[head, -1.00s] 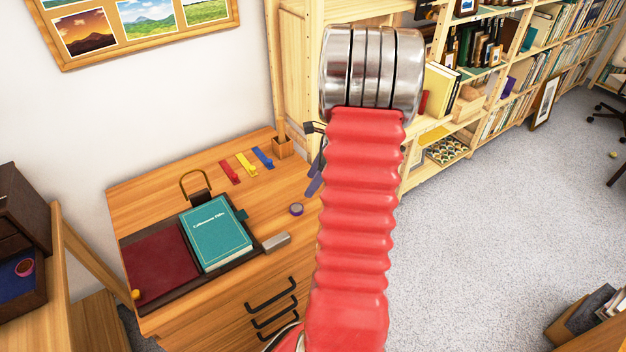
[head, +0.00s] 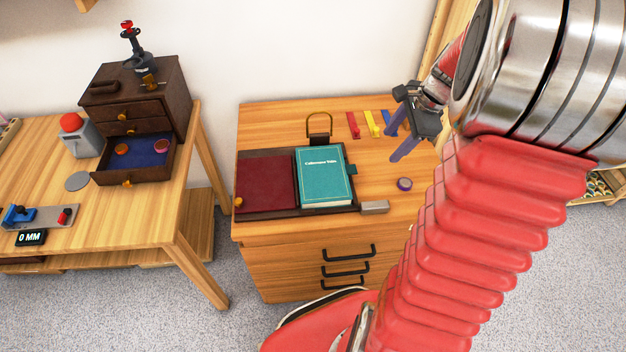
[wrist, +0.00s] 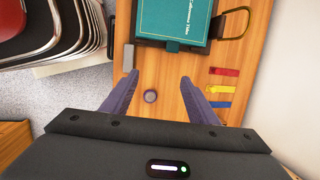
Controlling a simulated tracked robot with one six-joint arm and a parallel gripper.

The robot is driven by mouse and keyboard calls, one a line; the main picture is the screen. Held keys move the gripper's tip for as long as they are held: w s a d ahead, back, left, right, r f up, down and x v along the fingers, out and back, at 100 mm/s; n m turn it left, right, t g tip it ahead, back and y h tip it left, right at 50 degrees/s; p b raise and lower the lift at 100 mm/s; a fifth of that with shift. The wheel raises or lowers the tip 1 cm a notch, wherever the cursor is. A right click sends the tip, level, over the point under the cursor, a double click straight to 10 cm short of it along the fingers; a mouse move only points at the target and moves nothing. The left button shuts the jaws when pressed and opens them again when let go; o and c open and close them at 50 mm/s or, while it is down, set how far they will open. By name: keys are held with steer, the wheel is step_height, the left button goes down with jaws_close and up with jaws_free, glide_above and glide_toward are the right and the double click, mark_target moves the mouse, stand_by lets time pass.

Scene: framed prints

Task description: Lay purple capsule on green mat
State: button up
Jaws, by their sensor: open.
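A small round purple capsule (head: 404,184) with a paler top rests on the wooden desk, right of the teal book and near the grey block. In the wrist view the capsule (wrist: 151,96) lies between the two fingers, seen from above, touching neither. My gripper (head: 390,146) is open and empty above the right part of the desk; its spread fingers also show in the wrist view (wrist: 158,76). I see no green mat in these views.
The teal book (head: 325,177) lies on a dark tray beside a maroon panel (head: 265,184). A grey block (head: 374,207) sits at the desk's front edge. Red, yellow and blue strips (head: 372,123) lie behind. A left table holds a brown cabinet (head: 150,95) with an open drawer (head: 135,160).

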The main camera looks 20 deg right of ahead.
steer(key=s+a+r+n, duration=0.4)
steer(key=a+n, duration=0.3)
steer(key=a, duration=0.2)
steer(key=s+a+r+n+t+h, duration=0.1)
steer(key=s+a+r+n, duration=0.2)
steer(key=a+n, duration=0.4)
steer(key=s+a+r+n+t, duration=0.1)
steer(key=s+a+r+n, duration=0.3)
steer(key=a+n, duration=0.3)
steer(key=s+a, duration=0.1)
steer(key=a, duration=0.3)
steer(key=shift+s+a+r+n+h, duration=0.15)
steer(key=shift+a+r+n+h, duration=0.15)
steer(key=shift+a+r, duration=0.05)
steer(key=shift+o, duration=0.5)
steer(key=shift+c, duration=0.5)
